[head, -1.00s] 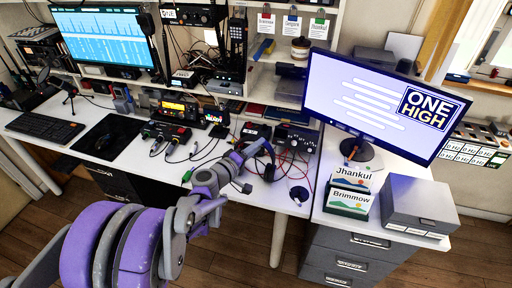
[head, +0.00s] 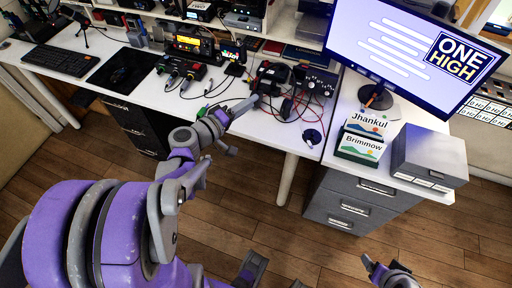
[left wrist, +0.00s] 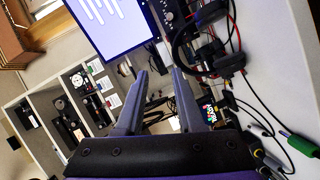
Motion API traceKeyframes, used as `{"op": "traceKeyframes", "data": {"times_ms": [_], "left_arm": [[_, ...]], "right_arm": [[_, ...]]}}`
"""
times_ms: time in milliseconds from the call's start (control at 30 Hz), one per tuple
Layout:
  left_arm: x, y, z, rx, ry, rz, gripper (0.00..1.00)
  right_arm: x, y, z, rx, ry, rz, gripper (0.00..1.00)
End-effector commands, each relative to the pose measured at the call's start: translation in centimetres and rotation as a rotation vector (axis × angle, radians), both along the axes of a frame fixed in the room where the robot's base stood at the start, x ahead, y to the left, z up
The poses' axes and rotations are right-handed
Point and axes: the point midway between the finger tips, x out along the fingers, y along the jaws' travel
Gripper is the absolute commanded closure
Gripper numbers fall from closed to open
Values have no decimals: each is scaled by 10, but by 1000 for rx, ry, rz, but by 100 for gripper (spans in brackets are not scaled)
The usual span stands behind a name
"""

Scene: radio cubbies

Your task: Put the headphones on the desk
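Dark headphones (head: 288,106) are at the right part of the white desk (head: 228,122), among red cables. In the left wrist view the headphones (left wrist: 181,42) show as a dark band with ear cups, right of and beyond the fingers. I cannot tell what supports them. My left gripper (head: 243,106) is over the desk's front edge, left of the headphones and apart from them. In the left wrist view my left gripper (left wrist: 160,72) has its two fingers spread with nothing between them. Part of my right gripper (head: 384,268) shows at the bottom right, low over the floor; its opening is unclear.
A monitor (head: 405,45) stands on the right cabinet (head: 350,200), with name cards (head: 361,137) and a grey box (head: 430,155). Radio gear (head: 183,68) with cables crowds the desk left of the headphones. A keyboard (head: 57,60) lies at far left. The floor in front is clear.

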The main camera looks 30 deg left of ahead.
Motion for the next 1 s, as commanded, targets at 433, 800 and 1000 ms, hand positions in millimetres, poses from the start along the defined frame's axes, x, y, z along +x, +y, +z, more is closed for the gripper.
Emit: {"op": "traceKeyframes", "data": {"times_ms": [433, 800, 1000], "left_arm": [[-101, -163, -81, 598, 556, -519, 63], [-170, -151, -94, 1066, 759, -645, 63], [-172, -149, -94, 1084, 766, -644, 63]], "right_arm": [[0, 0, 0, 0, 0, 0, 19], [0, 0, 0, 0, 0, 0, 19], [0, 0, 0, 0, 0, 0, 19]]}}
